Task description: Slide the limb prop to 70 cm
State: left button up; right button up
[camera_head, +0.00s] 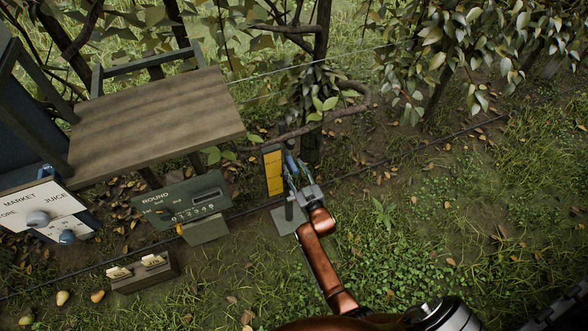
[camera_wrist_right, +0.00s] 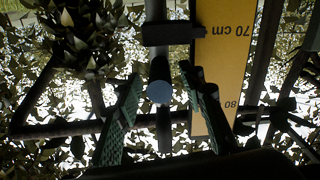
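The limb prop stands on a flat grey base (camera_head: 287,221) under a low branch, with a yellow scale board (camera_head: 273,174) beside its post. A blue part of the prop (camera_head: 290,161) shows just beyond my right gripper (camera_head: 293,175). In the right wrist view the scale (camera_wrist_right: 222,60) reads upside down, with "70 cm" and "80" visible. A dark bracket (camera_wrist_right: 172,33) on the post points at the scale beside the "70 cm" label. A round blue-grey knob (camera_wrist_right: 159,92) sits between the spread green fingers of my gripper (camera_wrist_right: 160,75), with gaps on both sides. My left gripper is not in view.
A wooden table (camera_head: 155,125) stands at the left, above a green "ROUND" panel (camera_head: 182,199). Market and juice signs (camera_head: 35,205) and a small box (camera_head: 145,273) are lower left. Branches and a wire (camera_head: 420,153) cross behind the prop. Grass at the right is clear.

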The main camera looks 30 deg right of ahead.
jog(key=s+a, duration=0.1)
jog(key=s, duration=0.6)
jog(key=shift+s, duration=0.2)
dwell(0.4)
